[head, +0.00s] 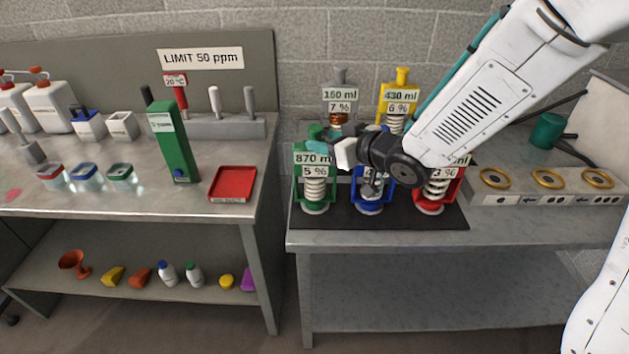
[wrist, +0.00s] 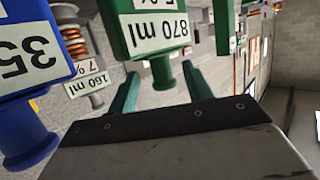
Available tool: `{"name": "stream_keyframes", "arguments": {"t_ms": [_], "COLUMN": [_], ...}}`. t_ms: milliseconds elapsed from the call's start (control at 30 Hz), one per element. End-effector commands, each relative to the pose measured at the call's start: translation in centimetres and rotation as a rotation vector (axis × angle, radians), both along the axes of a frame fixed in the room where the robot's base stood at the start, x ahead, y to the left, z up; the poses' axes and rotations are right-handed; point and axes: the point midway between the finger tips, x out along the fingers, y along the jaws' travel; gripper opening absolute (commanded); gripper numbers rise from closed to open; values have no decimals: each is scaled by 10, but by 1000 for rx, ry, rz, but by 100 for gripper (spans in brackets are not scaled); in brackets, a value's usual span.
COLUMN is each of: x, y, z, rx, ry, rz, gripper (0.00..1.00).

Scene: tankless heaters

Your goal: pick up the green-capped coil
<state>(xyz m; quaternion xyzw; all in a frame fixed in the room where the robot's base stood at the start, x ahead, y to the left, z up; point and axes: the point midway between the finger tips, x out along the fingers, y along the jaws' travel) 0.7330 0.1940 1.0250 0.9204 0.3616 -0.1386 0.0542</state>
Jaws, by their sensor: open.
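The green-capped coil (head: 316,188) stands upright at the left of the front row on a black mat (head: 400,217). Its green frame carries labels reading 870 ml and 5 %, and its pale coil shows below them. In the wrist view its green cap (wrist: 165,75) and label appear upside down. My gripper (head: 318,146) is open at the top of this coil. In the wrist view its two teal fingers (wrist: 163,88) lie on either side of the cap, with gaps showing. Whether they touch it I cannot tell.
A blue coil (head: 372,203) stands close to the right, partly hidden by my wrist. A red coil (head: 437,188) is beyond it. Grey-capped (head: 340,77) and yellow-capped (head: 402,76) coils stand behind. A rack with gold rings (head: 546,179) is at the right.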

Motion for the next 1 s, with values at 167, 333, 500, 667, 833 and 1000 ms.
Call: {"name": "stream_keyframes", "arguments": {"t_ms": [167,333,500,667,833,1000], "x": [19,27,27,27,27,27], "y": [20,28,29,28,28,28], "z": [-8,-11,-11,-11,-11,-11], "rx": [0,-1,-1,-1,-1,-1], "ry": [1,1,1,0,0,0], "rz": [3,3,3,2,2,2], "gripper": [50,50,50,11,0,0]}}
